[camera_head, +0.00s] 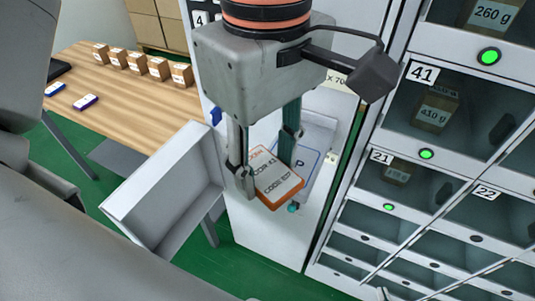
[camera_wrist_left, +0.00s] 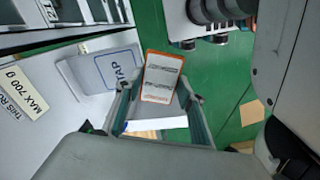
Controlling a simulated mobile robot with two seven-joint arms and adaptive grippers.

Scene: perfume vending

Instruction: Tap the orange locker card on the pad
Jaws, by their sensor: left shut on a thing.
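The orange locker card (camera_head: 275,178) is white with an orange edge and printed text. My left gripper (camera_head: 266,190) is shut on it, and the card is tilted between the fingers. The card also shows in the left wrist view (camera_wrist_left: 161,77), beyond the gripper's fingers (camera_wrist_left: 160,112). The pad (camera_head: 318,145) is light grey with a blue outline, on the white cabinet just right of the card. The card appears apart from the pad's marked face. My right gripper is not in view.
Lockers with numbers (camera_head: 425,110) and green lights stand close on the right. An open white bin (camera_head: 165,205) juts out to the left of the gripper. A wooden table (camera_head: 125,100) with several small boxes and two cards is at the back left.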

